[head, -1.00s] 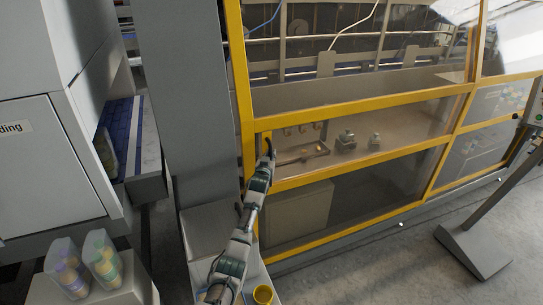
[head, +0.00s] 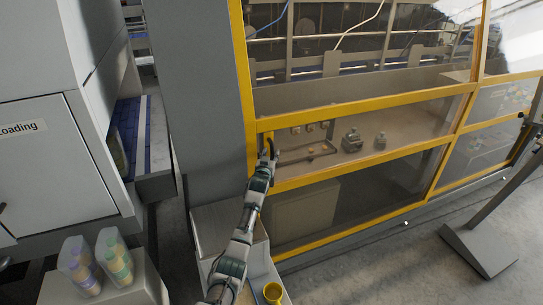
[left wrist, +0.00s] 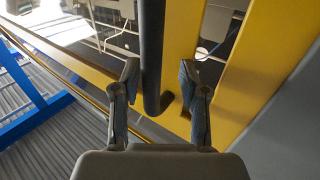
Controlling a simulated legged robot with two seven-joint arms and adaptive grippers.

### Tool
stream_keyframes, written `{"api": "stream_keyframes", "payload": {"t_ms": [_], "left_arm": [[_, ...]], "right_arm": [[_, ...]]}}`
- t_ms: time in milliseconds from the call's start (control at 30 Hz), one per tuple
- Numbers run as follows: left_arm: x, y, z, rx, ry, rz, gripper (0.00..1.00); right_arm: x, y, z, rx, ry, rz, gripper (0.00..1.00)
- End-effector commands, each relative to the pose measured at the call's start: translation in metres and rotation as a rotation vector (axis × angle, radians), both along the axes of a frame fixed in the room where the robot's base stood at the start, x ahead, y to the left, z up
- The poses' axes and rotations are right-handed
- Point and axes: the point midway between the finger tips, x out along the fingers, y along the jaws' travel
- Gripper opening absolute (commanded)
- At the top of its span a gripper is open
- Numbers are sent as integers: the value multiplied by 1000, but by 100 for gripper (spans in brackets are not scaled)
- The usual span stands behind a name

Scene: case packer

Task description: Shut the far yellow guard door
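The yellow-framed guard door (head: 370,104) has clear panels and spans the middle and right of the head view. Its dark upright handle (left wrist: 152,60) shows in the left wrist view, beside a wide yellow frame bar (left wrist: 179,60). My left gripper (head: 268,150) is at the handle, near the door's left edge. In the left wrist view its two fingers (left wrist: 158,72) are apart, with the handle between them and space visible on both sides. A second yellow bar (left wrist: 270,70) stands to the right, with a narrow opening between the bars. I cannot tell whether the door is fully shut. My right gripper is out of view.
A grey column (head: 195,100) stands left of the door. A grey cabinet (head: 50,165) and a low stand with clear packs (head: 115,258) are farther left. A yellow cup (head: 272,293) is at the bottom. A slanted stand (head: 480,245) is on the floor at right.

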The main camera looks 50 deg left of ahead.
Motion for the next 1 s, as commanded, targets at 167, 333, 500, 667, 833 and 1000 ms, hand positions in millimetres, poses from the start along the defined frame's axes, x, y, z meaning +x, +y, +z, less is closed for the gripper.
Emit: {"api": "stream_keyframes", "payload": {"t_ms": [167, 333, 500, 667, 833, 1000], "left_arm": [[1, -2, -1, 0, 2, -1, 43], [-7, -9, -2, 1, 3, -2, 43], [-31, -24, -2, 1, 2, -3, 43], [-58, -39, -3, 0, 1, -2, 43], [-83, -53, -4, -2, 2, -1, 43], [-96, -61, -5, -4, 2, 0, 43]], "right_arm": [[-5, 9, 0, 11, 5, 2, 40], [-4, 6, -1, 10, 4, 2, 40], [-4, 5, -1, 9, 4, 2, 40], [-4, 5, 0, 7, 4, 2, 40], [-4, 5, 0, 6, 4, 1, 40], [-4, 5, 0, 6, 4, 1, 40]]}}
